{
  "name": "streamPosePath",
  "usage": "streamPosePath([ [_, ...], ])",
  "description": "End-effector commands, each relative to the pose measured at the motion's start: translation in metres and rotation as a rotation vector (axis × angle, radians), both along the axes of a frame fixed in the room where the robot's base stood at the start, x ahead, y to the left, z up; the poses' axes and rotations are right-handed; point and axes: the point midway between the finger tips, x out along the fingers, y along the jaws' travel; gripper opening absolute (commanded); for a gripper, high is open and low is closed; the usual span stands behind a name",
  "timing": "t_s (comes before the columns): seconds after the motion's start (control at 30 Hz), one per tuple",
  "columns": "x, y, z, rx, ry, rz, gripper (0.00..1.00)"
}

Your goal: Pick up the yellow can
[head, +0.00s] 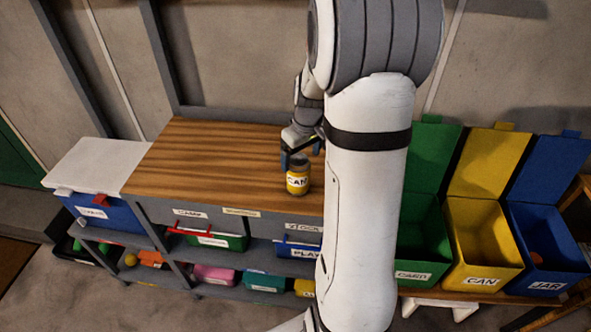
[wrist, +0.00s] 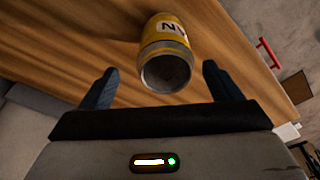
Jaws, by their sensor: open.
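The yellow can (head: 298,182) stands upright on the wooden worktop (head: 190,160), near its front edge, with a white label showing letters. In the wrist view the can (wrist: 166,45) lies ahead of and between the two dark fingers, with its round grey end toward me. My gripper (head: 299,158) is open and empty, just behind the can in the head view. It also shows in the wrist view (wrist: 160,85), with a finger on each side and clear gaps to the can. My arm hides the right part of the worktop.
Open green (head: 421,240), yellow (head: 482,240) and blue (head: 545,250) bins stand at the right, labelled, with lids raised. A blue box with a white lid (head: 90,165) is at the left. Shelves below the worktop hold several coloured boxes. The worktop's left part is clear.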

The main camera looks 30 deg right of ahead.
Motion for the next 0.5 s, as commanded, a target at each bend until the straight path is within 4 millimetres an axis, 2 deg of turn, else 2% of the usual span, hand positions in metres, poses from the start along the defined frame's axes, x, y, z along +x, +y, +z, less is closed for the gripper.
streamPosePath([
  [0.4, 0.004, 0.008, -0.054, 0.001, 0.004, 0.001, 0.85],
  [0.5, 0.005, 0.008, -0.061, 0.0, 0.002, 0.001, 0.85],
])
